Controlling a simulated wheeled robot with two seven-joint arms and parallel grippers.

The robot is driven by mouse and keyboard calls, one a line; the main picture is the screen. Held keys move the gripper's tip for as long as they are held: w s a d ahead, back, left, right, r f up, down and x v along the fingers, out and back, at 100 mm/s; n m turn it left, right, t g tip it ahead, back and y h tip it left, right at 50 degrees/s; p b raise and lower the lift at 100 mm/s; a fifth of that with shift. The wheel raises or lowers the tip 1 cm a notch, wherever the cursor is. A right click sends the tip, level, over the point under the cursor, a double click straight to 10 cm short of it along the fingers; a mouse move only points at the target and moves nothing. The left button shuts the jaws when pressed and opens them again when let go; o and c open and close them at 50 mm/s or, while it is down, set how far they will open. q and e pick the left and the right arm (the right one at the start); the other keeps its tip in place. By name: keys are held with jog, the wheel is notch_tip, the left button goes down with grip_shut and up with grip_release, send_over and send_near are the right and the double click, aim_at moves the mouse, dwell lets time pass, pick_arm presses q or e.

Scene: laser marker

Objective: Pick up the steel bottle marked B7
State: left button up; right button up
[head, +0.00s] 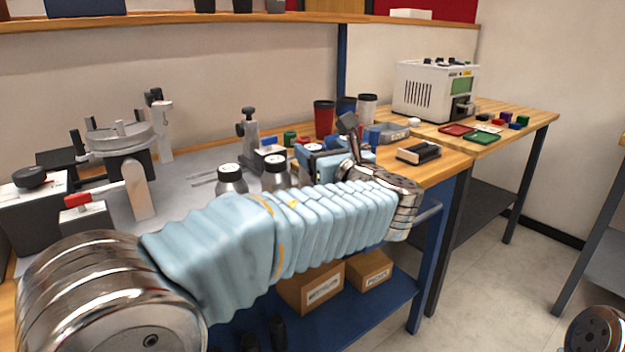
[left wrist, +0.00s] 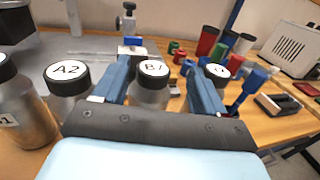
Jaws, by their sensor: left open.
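A steel bottle with a black cap (left wrist: 150,84) stands upright between the open fingers of my left gripper (left wrist: 160,88) in the left wrist view. The white label on its cap appears to read B7. A gap shows between the bottle and the fingers. In the head view my left gripper (head: 326,164) is partly hidden behind my arm, and I cannot make out the B7 bottle there. A bottle labelled A2 (left wrist: 68,110) stands left of the left finger. Another capped bottle (left wrist: 216,74) shows by the right finger, its label unreadable. My right gripper is not in view.
A further steel bottle (left wrist: 28,115) stands at far left. Two steel bottles (head: 231,182) show beside the gripper in the head view. A white machine (head: 430,88) stands at back right.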

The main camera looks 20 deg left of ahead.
aim_at(309, 145)
pick_arm(q)
jog(key=x, duration=0.4)
jog(key=shift+w+a+f, duration=0.1)
jog(key=shift+a+f, duration=0.05)
jog(key=shift+a, duration=0.3)
jog(key=shift+c, duration=0.3)
grip_shut()
